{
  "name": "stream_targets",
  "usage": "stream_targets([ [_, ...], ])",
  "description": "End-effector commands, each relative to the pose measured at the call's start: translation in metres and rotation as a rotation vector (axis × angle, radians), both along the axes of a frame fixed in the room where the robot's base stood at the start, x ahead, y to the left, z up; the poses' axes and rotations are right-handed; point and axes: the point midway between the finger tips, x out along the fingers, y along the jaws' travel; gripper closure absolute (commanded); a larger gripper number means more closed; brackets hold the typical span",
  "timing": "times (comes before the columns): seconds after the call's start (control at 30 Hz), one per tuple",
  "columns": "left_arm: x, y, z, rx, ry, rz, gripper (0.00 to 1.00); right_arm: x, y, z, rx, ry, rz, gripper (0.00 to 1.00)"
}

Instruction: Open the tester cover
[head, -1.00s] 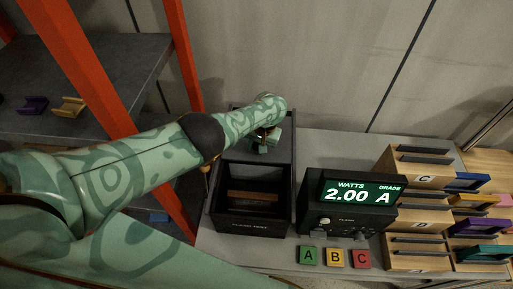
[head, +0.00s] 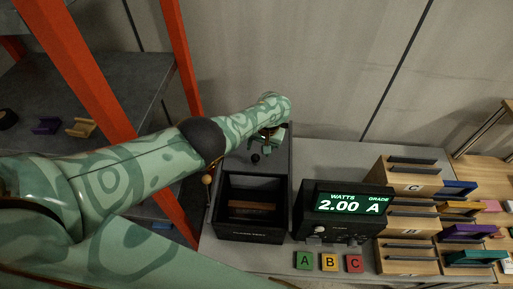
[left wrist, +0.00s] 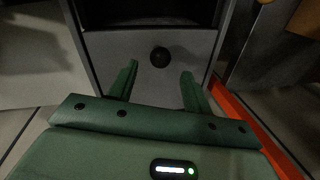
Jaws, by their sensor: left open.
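The tester is a black box (head: 250,237) with lettering on its front, left of the display, in the head view. Its grey cover (head: 236,165) lies back behind the opening, so the inside shows, with a brown block (head: 250,206) in it. A round black knob (head: 255,158) sits on the cover. My left gripper (head: 263,146) is open just behind and above the knob. In the left wrist view the knob (left wrist: 160,57) lies between and just beyond the two open fingers, with a clear gap on both sides. My right gripper is not in view.
A display unit (head: 346,204) reading 2.00 A stands right of the tester. Green, yellow and red tiles A (head: 304,261), B (head: 329,262) and C (head: 354,263) lie in front. Wooden drawers (head: 408,222) stand at right. A red post (head: 182,60) rises at left.

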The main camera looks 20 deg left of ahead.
Motion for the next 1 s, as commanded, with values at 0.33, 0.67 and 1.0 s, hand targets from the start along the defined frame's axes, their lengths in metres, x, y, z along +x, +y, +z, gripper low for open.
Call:
stream_targets([
  [0.33,0.001,-0.016,0.079,-0.001,0.000,-0.001,0.50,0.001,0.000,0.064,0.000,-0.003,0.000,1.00],
  [0.67,0.001,-0.018,0.088,0.000,0.001,0.000,0.50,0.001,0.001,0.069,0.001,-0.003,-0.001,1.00],
  [1.0,0.001,-0.018,0.088,0.000,0.001,0.000,0.50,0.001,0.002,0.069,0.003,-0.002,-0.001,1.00],
])
